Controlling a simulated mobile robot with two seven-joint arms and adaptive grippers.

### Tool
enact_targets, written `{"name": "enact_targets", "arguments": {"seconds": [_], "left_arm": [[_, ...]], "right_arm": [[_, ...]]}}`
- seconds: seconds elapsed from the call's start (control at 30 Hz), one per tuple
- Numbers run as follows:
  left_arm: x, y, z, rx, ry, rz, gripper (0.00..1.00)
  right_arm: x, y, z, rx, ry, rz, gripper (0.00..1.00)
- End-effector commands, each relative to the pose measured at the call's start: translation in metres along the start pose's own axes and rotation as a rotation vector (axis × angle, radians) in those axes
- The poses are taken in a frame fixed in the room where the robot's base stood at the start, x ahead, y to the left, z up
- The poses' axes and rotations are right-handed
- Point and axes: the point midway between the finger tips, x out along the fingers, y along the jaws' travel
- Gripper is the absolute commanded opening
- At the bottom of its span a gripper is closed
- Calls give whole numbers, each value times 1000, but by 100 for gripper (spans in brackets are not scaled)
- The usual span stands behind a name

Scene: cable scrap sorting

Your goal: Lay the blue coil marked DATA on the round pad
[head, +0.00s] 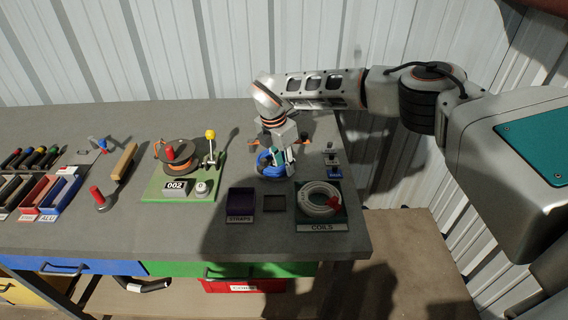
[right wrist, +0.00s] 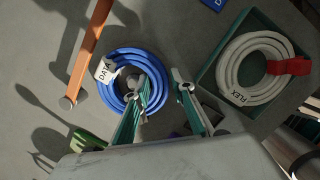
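The blue coil marked DATA (right wrist: 120,57) lies on the grey table in the right wrist view, its white tag at the upper left of the ring. In the head view the coil (head: 267,171) shows partly behind my right gripper (head: 279,159). In the right wrist view this gripper (right wrist: 164,97) points down with its fingers apart. One finger is over the coil's opening and the other is outside the ring on the right; whether they touch the coil I cannot tell. I cannot clearly make out a round pad. My left gripper is out of view.
A green COILS tray (head: 299,222) holds a white coil (head: 318,198) tagged FLEX. A STRAPS bin (head: 241,202) and a small dark tray (head: 274,203) are nearby. A green board (head: 158,188) carries a dark spool (head: 183,163). An orange bar (right wrist: 87,50) stands beside the coil.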

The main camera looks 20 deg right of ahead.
Motion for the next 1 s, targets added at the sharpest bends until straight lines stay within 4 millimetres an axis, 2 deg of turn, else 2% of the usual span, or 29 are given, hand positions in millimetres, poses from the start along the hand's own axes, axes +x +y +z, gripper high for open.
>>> {"name": "enact_targets", "arguments": {"seconds": [0.17, 0.33, 0.8, 1.0], "left_arm": [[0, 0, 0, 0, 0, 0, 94], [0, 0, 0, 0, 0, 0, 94], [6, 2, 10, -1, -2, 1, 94], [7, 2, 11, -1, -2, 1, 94]], "right_arm": [[-1, 0, 0, 0, 0, 0, 24], [-12, 1, 1, 0, -1, 3, 24], [-100, 1, 1, 1, -1, 3, 24], [-119, 0, 1, -1, -1, 1, 24]]}}
